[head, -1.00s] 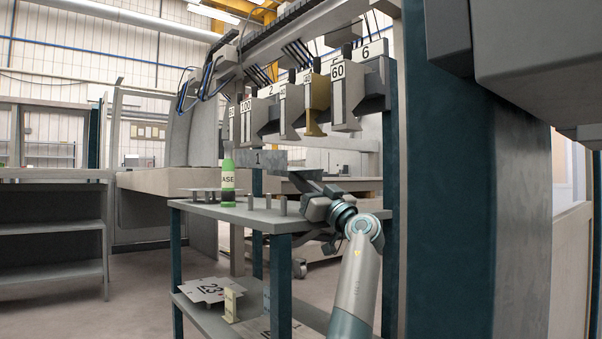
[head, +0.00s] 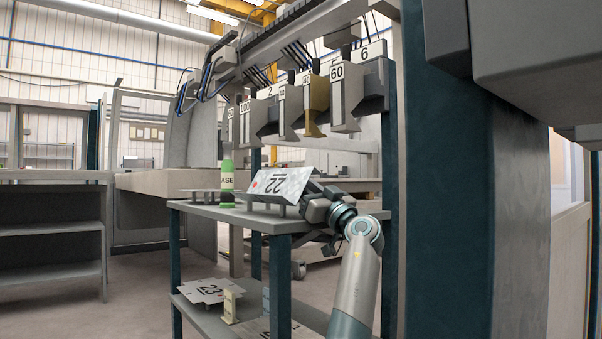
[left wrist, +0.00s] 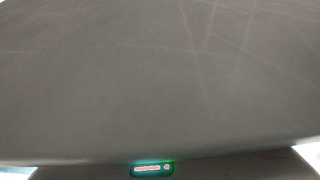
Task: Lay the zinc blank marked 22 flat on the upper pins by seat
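The zinc blank marked 22 (head: 278,184) is over the right part of the cart's upper shelf (head: 215,211). It is tilted with its marked face toward me; the number looks upside down, with a red dot at the left. My left gripper (head: 312,199) is at the blank's right end and seems shut on it; the blank hides its fingertips. Short upper pins (head: 282,210) stand under the blank's near edge; I cannot tell whether they touch. In the left wrist view a scratched grey sheet face (left wrist: 160,80), apparently the blank, fills the picture. My right gripper is not in view.
A green grease bottle (head: 227,178) stands left of the blank, beside another flat plate (head: 200,190). A plate marked 23 (head: 209,290) lies on the lower shelf near a beige block (head: 230,306). Numbered bender tools (head: 337,95) hang above and behind. A dark blue machine column (head: 470,180) stands close at right.

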